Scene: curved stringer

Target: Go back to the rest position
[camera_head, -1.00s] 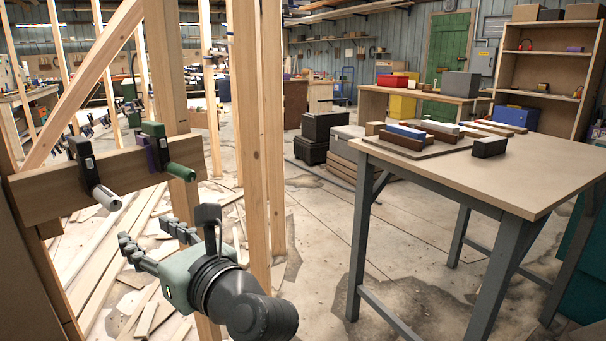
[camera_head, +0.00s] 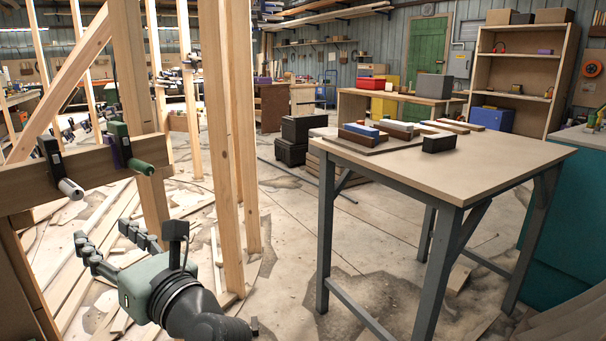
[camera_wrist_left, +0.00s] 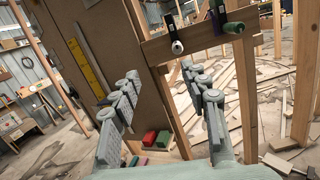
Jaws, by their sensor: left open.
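My left gripper (camera_head: 103,236) is at the lower left of the head view, with its two fingers spread and nothing between them. It is below and apart from a wooden board (camera_head: 88,172) fixed across the upright posts. A black clamp with a white handle (camera_head: 62,178) and a green clamp (camera_head: 128,150) sit on that board. In the left wrist view my left gripper (camera_wrist_left: 160,74) is open, and the board (camera_wrist_left: 197,40) with the clamps is beyond its fingertips. My right gripper is not in view.
A workbench (camera_head: 490,172) at the right carries several coloured and wooden blocks and a dark block (camera_head: 439,143). Wooden posts (camera_head: 218,140) stand near my left arm. Loose planks lie on the floor at the left. Open concrete floor (camera_head: 285,235) lies between posts and bench.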

